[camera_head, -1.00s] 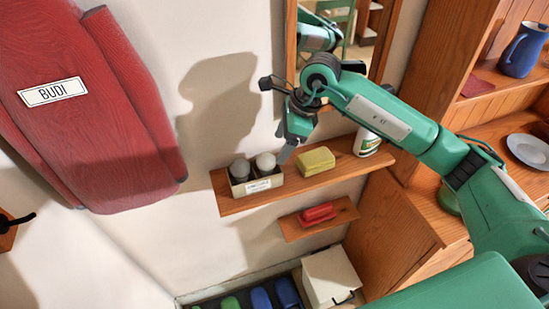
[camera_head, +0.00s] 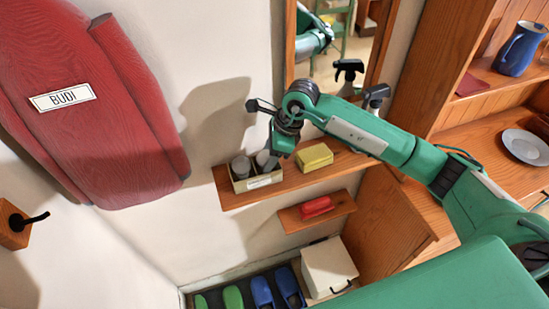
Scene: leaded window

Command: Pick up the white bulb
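The white bulb (camera_head: 262,158) stands in the right part of a small labelled box (camera_head: 261,183) on a wooden wall shelf (camera_head: 236,200). A darker grey bulb (camera_head: 240,166) stands beside it in the left part. My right gripper (camera_head: 271,162) reaches in from the right and points down at the white bulb, overlapping its right side in the picture. I cannot tell whether the fingers touch it or how far apart they are; part of the bulb is hidden behind them. My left gripper is not in view.
A yellow sponge-like block (camera_head: 314,157) lies right of the box. Black spray heads (camera_head: 375,95) show behind my arm. A lower shelf (camera_head: 290,217) holds a red object (camera_head: 317,207). A mirror (camera_head: 330,50) hangs above; a red coat (camera_head: 110,110) hangs left.

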